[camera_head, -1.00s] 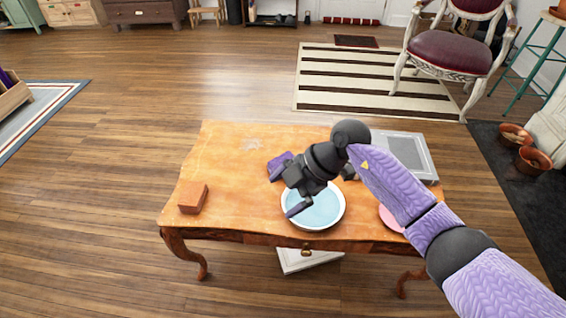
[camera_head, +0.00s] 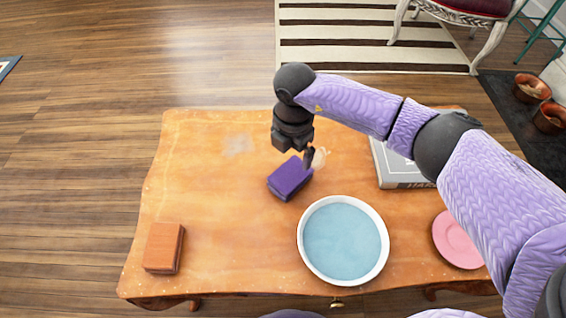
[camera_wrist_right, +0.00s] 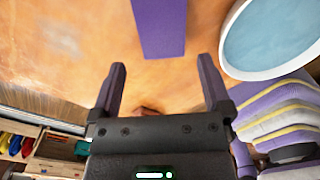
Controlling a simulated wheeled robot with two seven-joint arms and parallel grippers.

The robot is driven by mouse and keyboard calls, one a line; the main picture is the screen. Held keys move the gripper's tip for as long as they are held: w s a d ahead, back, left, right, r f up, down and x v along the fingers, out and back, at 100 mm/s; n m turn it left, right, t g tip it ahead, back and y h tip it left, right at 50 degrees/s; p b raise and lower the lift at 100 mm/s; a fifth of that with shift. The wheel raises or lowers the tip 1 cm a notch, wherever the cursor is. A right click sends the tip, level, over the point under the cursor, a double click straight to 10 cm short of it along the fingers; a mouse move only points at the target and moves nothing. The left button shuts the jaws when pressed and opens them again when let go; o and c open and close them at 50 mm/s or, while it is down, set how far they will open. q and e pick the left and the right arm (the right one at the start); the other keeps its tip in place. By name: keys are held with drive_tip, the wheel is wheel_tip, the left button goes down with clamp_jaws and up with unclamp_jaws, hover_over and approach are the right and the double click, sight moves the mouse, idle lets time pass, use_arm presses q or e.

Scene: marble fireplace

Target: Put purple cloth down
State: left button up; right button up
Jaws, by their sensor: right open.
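The purple cloth (camera_head: 289,179) looks like a folded block and lies on the wooden table (camera_head: 215,215), behind and left of the bowl of blue water (camera_head: 342,240). My right gripper (camera_head: 296,152) is at the cloth's far edge, partly covering it. In the right wrist view the gripper's two fingers (camera_wrist_right: 160,66) are spread wide with nothing between them. The cloth (camera_wrist_right: 160,25) shows there beyond the fingertips, apart from them. My left gripper is out of view.
A brown block (camera_head: 163,248) lies at the table's front left. A pink plate (camera_head: 458,240) and a grey flat box (camera_head: 398,172) are on the right, partly behind my arm. A small beige thing (camera_head: 319,158) is beside the gripper. The left tabletop is mostly clear.

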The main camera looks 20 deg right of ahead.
sight(290, 174)
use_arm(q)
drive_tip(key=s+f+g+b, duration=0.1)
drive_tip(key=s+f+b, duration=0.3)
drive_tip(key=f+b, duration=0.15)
use_arm(e)
drive_tip(key=f, duration=0.8)
drive_tip(key=shift+s+a+f+b, duration=0.1)
drive_tip(key=shift+s+f+b, duration=0.1)
drive_tip(key=shift+f+b, duration=0.5)
drive_tip(key=shift+f, duration=0.05)
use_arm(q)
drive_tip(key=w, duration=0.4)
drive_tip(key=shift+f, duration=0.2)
use_arm(e)
drive_tip(key=shift+r, duration=0.15)
